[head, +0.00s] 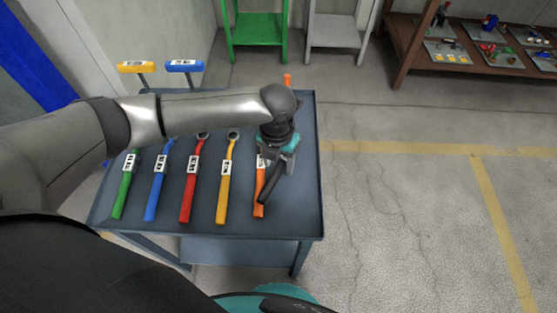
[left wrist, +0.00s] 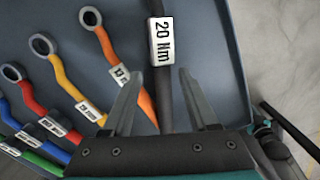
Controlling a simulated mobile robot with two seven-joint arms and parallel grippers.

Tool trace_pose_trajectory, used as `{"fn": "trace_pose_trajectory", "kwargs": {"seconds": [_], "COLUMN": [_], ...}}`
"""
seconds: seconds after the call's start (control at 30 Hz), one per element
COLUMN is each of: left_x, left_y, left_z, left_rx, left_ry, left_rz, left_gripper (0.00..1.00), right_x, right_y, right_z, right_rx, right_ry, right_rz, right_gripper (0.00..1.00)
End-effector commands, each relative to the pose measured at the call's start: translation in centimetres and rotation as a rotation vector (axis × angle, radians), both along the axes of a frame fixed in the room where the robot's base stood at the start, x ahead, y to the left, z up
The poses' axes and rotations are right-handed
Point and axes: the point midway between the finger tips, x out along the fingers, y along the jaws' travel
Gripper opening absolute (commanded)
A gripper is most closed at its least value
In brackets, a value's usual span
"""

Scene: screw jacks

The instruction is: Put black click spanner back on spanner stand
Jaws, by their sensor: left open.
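The black click spanner (left wrist: 164,82), with a white "20 Nm" label, shows in the left wrist view. It runs down from the top edge between my left gripper's two fingers. My left gripper (left wrist: 158,85) is open, with one finger on each side of it; I cannot tell whether they touch it. In the head view my left gripper (head: 275,170) is over the right side of the blue-grey table (head: 305,215), which carries the spanners. My arm and gripper hide much of the black spanner there. I cannot clearly tell a separate spanner stand.
Green (head: 125,190), blue (head: 155,192), red (head: 189,190) and yellow (head: 224,192) spanners lie in a row. An orange spanner (head: 259,207) lies close beside my left gripper. Yellow (head: 135,67) and blue (head: 184,66) handles rise behind. Open floor lies right of the table.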

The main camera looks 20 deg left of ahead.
Motion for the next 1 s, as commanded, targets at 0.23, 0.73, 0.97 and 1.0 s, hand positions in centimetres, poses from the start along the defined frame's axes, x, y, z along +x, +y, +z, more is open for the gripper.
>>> {"fn": "trace_pose_trajectory", "kwargs": {"seconds": [0.23, 0.73, 0.97, 1.0], "left_x": [0.0, -0.4, -0.6, -0.6], "left_y": [0.0, 0.0, 0.1, 0.1], "left_z": [0.7, 10.7, 12.8, 12.9], "left_rx": [0.000, -0.001, 0.000, 0.000], "left_ry": [-0.001, -0.003, -0.001, 0.000], "left_rz": [0.000, 0.000, 0.002, 0.002], "left_gripper": [0.59, 0.59, 0.59, 0.59], "right_x": [0.0, 0.0, 0.0, 0.0], "right_y": [0.0, 0.0, 0.0, 0.0], "right_z": [0.2, 3.3, 3.8, 3.8], "right_rx": [0.000, 0.000, 0.000, 0.000], "right_ry": [-0.001, 0.000, 0.000, 0.000], "right_rz": [0.000, 0.000, 0.000, 0.000], "right_gripper": [0.59, 0.59, 0.59, 0.59]}}
